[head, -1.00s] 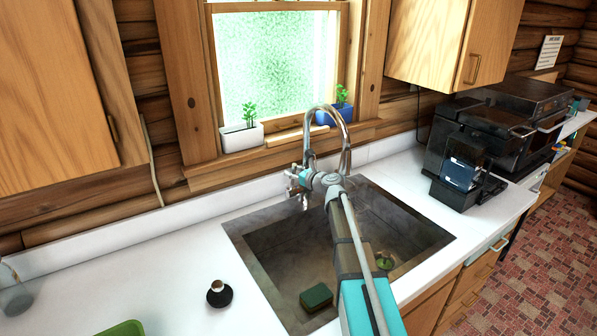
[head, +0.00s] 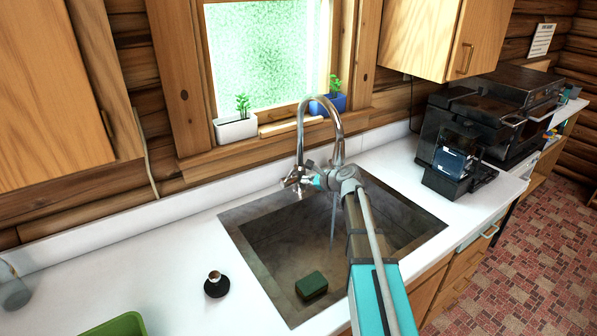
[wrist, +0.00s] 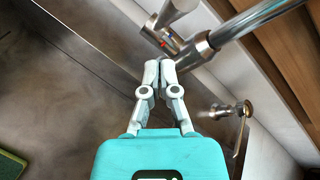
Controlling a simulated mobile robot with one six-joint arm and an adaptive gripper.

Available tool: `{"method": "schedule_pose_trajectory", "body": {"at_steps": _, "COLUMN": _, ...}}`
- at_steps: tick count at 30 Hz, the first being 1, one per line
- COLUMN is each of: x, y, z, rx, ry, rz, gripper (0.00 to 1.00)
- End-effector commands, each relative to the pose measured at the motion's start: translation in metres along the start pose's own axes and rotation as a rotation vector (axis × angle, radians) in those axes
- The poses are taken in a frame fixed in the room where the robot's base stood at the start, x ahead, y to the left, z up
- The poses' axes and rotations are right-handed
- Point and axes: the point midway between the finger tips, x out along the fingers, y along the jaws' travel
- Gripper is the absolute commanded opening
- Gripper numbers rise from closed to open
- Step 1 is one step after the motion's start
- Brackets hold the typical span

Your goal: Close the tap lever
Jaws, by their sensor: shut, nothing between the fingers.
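The chrome tap (head: 341,128) with its high arched spout stands behind the sink (head: 275,245). Its metal handle parts (head: 292,180) show left of the spout base, partly hidden by my gripper (head: 312,181). A thin pale streak like running water falls under the spout. In the wrist view the tap body (wrist: 198,50) carries a red and blue mark, with a metal lever-like piece (wrist: 175,12) above it. My gripper (wrist: 160,66) is shut and empty, its tips just below the marked body. I cannot tell whether they touch.
A green sponge (head: 311,286) lies in the sink. A small black and white object (head: 216,285) stands on the left counter. Another metal fitting (wrist: 241,110) with a curved handle is right of my gripper. Potted plants (head: 236,127) line the sill; a dark coffee machine (head: 460,155) stands right.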

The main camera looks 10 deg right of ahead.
Motion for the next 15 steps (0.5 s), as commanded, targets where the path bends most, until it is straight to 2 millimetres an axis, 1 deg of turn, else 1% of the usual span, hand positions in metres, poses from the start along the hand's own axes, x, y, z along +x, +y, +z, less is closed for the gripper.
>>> {"method": "schedule_pose_trajectory", "body": {"at_steps": 7, "x": -0.010, "y": 0.017, "z": -0.007, "rx": -0.173, "ry": 0.059, "rz": 0.097, "gripper": 0.00}}
{"method": "schedule_pose_trajectory", "body": {"at_steps": 9, "x": -0.013, "y": 0.027, "z": 0.002, "rx": -0.225, "ry": 0.066, "rz": 0.129, "gripper": 0.00}}
{"method": "schedule_pose_trajectory", "body": {"at_steps": 15, "x": -0.021, "y": 0.053, "z": 0.019, "rx": -0.387, "ry": 0.088, "rz": 0.226, "gripper": 0.00}}
